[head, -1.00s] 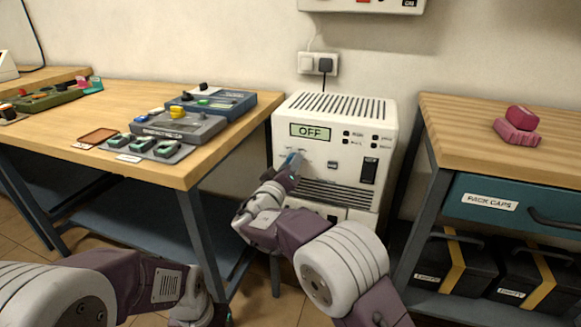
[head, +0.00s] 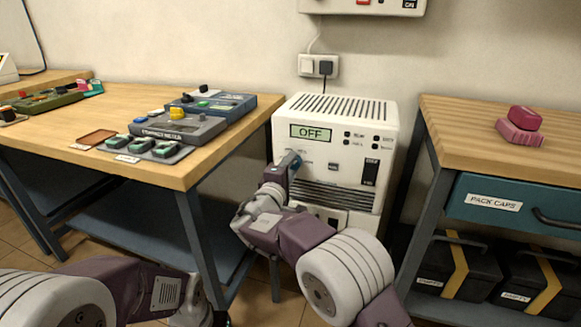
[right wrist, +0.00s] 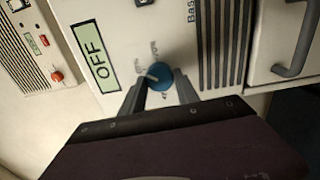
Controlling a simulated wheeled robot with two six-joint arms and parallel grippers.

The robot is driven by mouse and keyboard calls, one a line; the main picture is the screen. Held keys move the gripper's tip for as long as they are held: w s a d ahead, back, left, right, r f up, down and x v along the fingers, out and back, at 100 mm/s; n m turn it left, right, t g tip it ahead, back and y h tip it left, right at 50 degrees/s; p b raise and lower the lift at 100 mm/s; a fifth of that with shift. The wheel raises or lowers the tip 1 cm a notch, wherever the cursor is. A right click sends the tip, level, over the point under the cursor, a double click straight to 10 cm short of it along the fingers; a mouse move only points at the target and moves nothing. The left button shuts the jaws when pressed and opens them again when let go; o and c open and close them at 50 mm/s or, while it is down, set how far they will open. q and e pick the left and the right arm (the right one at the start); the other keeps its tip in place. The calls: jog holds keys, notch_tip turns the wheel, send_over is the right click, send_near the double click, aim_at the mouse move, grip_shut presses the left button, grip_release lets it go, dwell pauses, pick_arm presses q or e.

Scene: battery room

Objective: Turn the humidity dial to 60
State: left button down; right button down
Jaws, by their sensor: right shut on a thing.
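The humidity unit (head: 335,115) is a white box with a vented top, standing on the floor between two benches. Its display (head: 311,132) reads OFF; it also shows sideways in the right wrist view (right wrist: 95,55). The round blue dial (right wrist: 161,90) has a pale pointer line and small markings around it, too blurred to read. My right gripper (head: 293,162) is at the front panel below the display. Its two fingers are shut on the dial, one on each side, and hide its sides. In the head view the gripper covers the dial.
A dark rocker switch (head: 370,172) and a small knob (head: 333,166) are on the panel right of my gripper. The left bench (head: 75,115) carries meters and trays. The right bench (head: 450,125) holds a pink object (head: 521,127) and black boxes below.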

jog(key=shift+f+n, duration=0.1)
jog(key=shift+n, duration=0.6)
jog(key=c, duration=0.9)
grip_release()
